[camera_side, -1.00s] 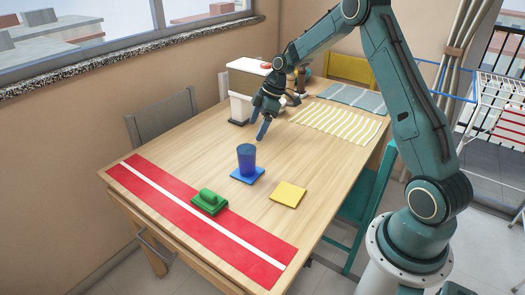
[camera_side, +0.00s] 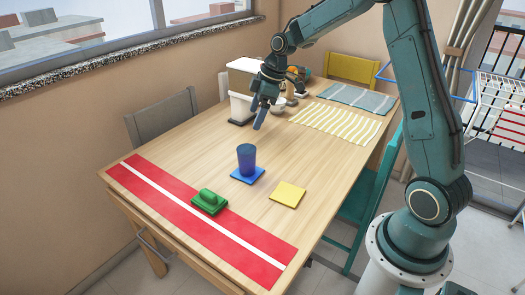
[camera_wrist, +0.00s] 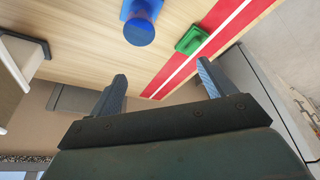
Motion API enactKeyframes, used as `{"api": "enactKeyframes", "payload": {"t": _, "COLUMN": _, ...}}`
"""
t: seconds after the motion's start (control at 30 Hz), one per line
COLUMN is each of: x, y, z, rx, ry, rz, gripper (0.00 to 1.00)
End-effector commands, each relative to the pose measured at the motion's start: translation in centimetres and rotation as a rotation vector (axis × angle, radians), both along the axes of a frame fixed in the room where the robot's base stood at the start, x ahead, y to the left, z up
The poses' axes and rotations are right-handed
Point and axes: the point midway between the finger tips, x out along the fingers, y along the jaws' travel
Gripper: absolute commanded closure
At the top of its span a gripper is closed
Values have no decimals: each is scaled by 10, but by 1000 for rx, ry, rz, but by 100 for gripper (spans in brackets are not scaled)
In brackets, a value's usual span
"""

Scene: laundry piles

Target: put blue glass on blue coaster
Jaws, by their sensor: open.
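The blue glass (camera_side: 246,157) stands upright on the blue coaster (camera_side: 248,175) near the middle of the table. In the wrist view the glass (camera_wrist: 139,31) appears at the top, with part of the blue coaster (camera_wrist: 128,9) beside it. My gripper (camera_side: 262,114) is above the table, behind the glass in the side view and apart from it. In the wrist view its two fingers (camera_wrist: 163,82) are spread wide with nothing between them.
A green object on a green coaster (camera_side: 210,203) sits on the red runner (camera_side: 160,198). A yellow coaster (camera_side: 288,194) lies right of the glass.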

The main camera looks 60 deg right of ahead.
Motion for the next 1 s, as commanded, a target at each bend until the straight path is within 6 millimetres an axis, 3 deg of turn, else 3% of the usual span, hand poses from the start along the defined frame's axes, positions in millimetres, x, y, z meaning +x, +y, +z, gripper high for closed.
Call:
{"api": "enactKeyframes", "payload": {"t": 0.2, "x": -32, "y": 32, "z": 49, "rx": -25, "ry": -3, "rz": -94, "gripper": 18}}
{"api": "enactKeyframes", "payload": {"t": 0.5, "x": -88, "y": 69, "z": 98, "rx": -41, "ry": -18, "rz": -234, "gripper": 18}}
{"api": "enactKeyframes", "payload": {"t": 0.8, "x": -152, "y": 97, "z": 128, "rx": -37, "ry": -47, "rz": -383, "gripper": 18}}
{"api": "enactKeyframes", "payload": {"t": 1.0, "x": -197, "y": 111, "z": 137, "rx": -21, "ry": -69, "rz": -481, "gripper": 18}}
